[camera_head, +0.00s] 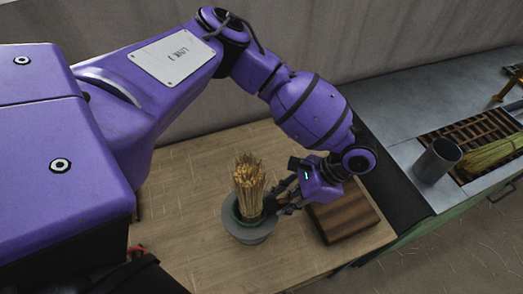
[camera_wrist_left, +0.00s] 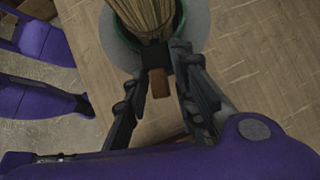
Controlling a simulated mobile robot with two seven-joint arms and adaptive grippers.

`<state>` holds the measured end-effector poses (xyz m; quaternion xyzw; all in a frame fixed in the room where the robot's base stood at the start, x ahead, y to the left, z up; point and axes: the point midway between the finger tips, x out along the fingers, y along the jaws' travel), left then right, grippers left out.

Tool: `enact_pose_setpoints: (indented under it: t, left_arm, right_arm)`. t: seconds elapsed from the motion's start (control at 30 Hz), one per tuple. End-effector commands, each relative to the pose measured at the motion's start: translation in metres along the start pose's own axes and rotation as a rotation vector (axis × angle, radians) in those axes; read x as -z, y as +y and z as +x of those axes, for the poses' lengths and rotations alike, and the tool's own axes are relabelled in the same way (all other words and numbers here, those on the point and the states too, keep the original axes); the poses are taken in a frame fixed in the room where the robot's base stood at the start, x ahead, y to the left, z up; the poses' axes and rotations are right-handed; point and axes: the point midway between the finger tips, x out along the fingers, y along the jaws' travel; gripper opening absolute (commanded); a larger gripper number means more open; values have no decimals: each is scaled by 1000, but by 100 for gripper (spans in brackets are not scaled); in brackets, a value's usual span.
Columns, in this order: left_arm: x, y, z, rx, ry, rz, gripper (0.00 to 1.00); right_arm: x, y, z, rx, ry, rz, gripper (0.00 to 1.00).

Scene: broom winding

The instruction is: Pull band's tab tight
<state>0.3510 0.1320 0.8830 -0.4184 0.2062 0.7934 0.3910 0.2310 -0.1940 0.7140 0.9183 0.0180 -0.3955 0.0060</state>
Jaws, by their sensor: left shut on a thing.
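A bundle of straw (camera_head: 249,183) stands upright in a round grey holder (camera_head: 250,233) on the wooden table. A green band (camera_head: 238,214) rings the bundle low down, and it also shows in the left wrist view (camera_wrist_left: 181,22). The band's tab (camera_wrist_left: 159,84) is small and brown and sticks out from a dark block (camera_wrist_left: 155,56) at the band's near side. My left gripper (camera_head: 277,199) is beside the bundle on its right, with its fingers on either side of the tab, shut on it. The fingertips partly hide the contact. My right gripper is not in view.
A dark wooden block (camera_head: 343,214) lies on the table (camera_head: 190,190), right by the left gripper. To the right, a grey bench (camera_head: 385,100) carries a metal cup (camera_head: 437,160) and a grated tray (camera_head: 465,133) with loose straw (camera_head: 492,153). The table left of the holder is clear.

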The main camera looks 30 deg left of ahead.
Motion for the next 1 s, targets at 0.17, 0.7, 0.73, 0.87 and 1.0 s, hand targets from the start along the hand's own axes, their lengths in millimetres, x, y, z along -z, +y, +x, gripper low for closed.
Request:
enact_pose_setpoints:
  t: [0.17, 0.7, 0.73, 0.87, 1.0]
  left_arm:
    - [1, 0, 0, -1, 0, 0, 1]
    - [15, 0, -8, 0, 1, 1, 1]
    - [16, 0, -8, 0, 1, 1, 1]
    - [19, 0, -11, -1, 2, 1, 1]
    - [23, 1, -13, -2, 3, 1, 1]
  right_arm:
    - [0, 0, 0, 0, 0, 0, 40]
    - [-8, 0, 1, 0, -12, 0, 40]
    - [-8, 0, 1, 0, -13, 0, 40]
    - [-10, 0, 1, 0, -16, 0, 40]
    - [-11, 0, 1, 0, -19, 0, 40]
